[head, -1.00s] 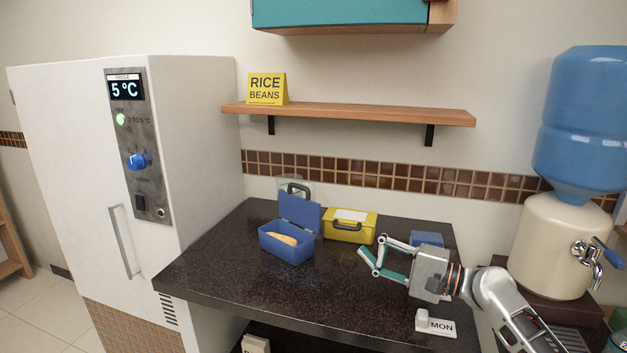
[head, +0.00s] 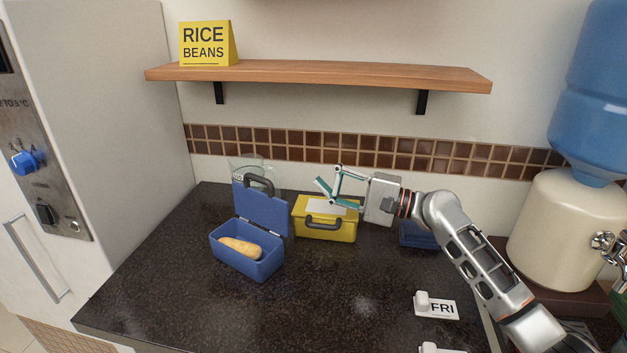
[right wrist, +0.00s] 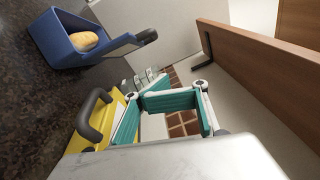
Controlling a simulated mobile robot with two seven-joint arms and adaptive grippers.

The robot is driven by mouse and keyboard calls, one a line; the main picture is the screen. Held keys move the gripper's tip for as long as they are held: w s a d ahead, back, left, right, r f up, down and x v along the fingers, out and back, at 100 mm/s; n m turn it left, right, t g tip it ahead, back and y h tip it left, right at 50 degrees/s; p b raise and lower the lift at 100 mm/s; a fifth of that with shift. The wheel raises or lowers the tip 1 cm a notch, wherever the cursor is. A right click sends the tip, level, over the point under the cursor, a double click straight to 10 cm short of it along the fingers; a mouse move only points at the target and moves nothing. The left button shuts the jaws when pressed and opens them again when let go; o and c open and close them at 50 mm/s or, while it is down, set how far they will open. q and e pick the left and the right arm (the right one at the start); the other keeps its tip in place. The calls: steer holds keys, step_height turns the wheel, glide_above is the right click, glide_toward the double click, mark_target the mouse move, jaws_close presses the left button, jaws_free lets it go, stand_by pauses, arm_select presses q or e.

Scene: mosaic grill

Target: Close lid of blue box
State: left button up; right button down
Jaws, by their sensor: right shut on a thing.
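The blue box (head: 247,262) stands on the dark counter at centre left, with an orange-yellow food item (head: 240,246) inside. Its lid (head: 262,212) is raised upright at the back, with a dark handle at the top. The open box also shows in the right wrist view (right wrist: 65,50). My right gripper (head: 328,188) is above the yellow box (head: 325,230), to the right of the lid and apart from it. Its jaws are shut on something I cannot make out. The right wrist view shows its teal-padded fingers. My left gripper is not in view.
A clear container (head: 240,170) stands behind the lid. Another blue object (head: 412,236) is partly hidden behind my right arm. A FRI card (head: 440,307) lies at the right. A wooden shelf (head: 320,76) hangs above.

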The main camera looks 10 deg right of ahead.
mark_target(259, 201)
arm_select(q)
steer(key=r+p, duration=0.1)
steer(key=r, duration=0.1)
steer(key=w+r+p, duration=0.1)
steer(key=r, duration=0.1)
steer(key=shift+p, duration=0.35)
arm_select(e)
steer(key=a+r, duration=0.1)
steer(key=a, duration=0.8)
steer(key=shift+w+a+r, duration=0.15)
steer(key=shift+w+a, duration=0.1)
steer(key=shift+w, duration=0.1)
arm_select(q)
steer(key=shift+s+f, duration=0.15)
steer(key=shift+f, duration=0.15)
